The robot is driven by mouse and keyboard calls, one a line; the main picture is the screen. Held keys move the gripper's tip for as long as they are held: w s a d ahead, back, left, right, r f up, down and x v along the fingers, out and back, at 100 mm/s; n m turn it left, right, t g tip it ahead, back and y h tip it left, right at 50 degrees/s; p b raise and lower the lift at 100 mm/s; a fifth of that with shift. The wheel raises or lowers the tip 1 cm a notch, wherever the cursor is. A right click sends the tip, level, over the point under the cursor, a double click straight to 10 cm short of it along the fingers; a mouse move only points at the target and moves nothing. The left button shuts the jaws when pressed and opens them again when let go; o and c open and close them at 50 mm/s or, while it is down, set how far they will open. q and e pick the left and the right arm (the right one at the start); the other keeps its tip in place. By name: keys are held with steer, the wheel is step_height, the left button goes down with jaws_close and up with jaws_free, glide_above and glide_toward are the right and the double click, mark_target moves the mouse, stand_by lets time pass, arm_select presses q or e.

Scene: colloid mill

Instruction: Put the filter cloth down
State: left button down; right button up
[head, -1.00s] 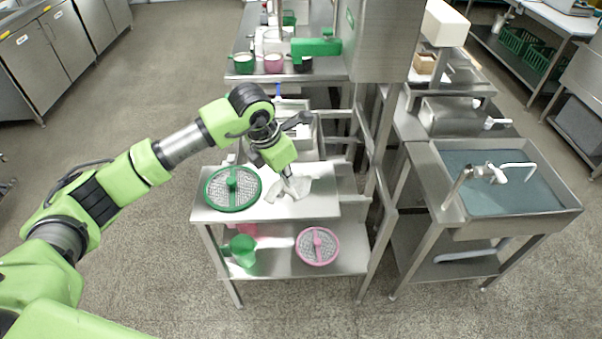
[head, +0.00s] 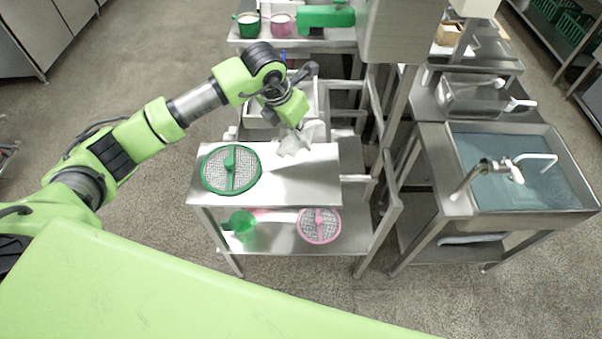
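The filter cloth (head: 292,145) is a crumpled off-white piece at the back edge of the small steel table (head: 300,185). My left gripper (head: 300,125) points down at it and appears shut on its upper part, though the fingertips are small and partly hidden by the cloth. The cloth seems to hang from the gripper, its lower end over or just above the tabletop; whether it touches cannot be told. My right gripper is not in view.
A round green-rimmed sieve (head: 231,170) lies on the left of the tabletop. A green jug (head: 240,225) and a pink-rimmed sieve (head: 319,225) are on the lower shelf. The front right of the tabletop is bare. A sink with water (head: 515,175) stands at the right.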

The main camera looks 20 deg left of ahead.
arm_select(q)
step_height(320, 180, down, 6)
steer(key=shift+w+r+b, duration=0.15)
steer(key=shift+r+b, duration=0.05)
steer(key=shift+b, duration=0.8)
steer(key=shift+w, duration=0.15)
